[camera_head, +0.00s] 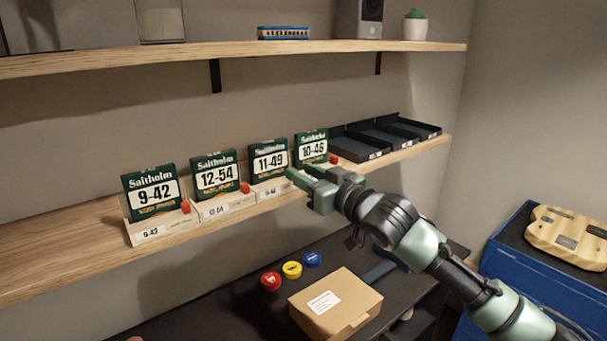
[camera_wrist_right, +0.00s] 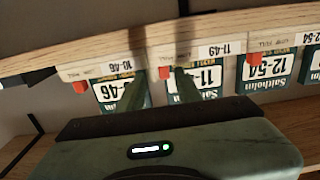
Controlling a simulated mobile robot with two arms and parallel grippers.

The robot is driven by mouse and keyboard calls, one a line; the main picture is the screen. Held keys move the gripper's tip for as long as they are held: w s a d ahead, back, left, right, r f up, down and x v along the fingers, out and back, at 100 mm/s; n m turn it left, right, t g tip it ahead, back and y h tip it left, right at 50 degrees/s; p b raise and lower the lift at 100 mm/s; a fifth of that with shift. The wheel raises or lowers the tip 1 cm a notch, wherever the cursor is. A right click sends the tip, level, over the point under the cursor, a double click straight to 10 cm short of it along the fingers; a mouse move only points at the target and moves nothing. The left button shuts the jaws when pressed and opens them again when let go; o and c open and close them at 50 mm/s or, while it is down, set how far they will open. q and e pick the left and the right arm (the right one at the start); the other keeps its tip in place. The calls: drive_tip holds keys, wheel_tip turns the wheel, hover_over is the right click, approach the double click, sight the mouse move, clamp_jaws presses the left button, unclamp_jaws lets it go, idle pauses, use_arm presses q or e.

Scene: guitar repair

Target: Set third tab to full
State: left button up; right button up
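Several pale holders with string packs stand on the lower shelf, each with a red tab. The third holder (camera_head: 272,190), with the 11-49 pack (camera_head: 269,159), is partly behind my right gripper (camera_head: 291,176). Its red tab (camera_wrist_right: 165,72) is hidden in the head view. In the upside-down right wrist view it sits near the holder's left end, at the right gripper's fingertips (camera_wrist_right: 155,76). The fingers are apart, one on either side of the tab in that picture; I cannot tell whether they touch it. Print beside the tab is too small to read surely. My left gripper is out of view.
The 9-42 pack (camera_head: 152,193) and 12-54 pack (camera_head: 216,176) stand left, the 10-46 pack (camera_head: 312,147) right. Black trays (camera_head: 385,135) fill the shelf's right end. Below lie a cardboard box (camera_head: 335,303) and red, yellow and blue round pieces (camera_head: 292,269).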

drive_tip(key=b+v, duration=0.2)
drive_tip(key=v, duration=0.5)
drive_tip(key=shift+d+b, duration=0.25)
drive_tip(key=shift+b, duration=0.05)
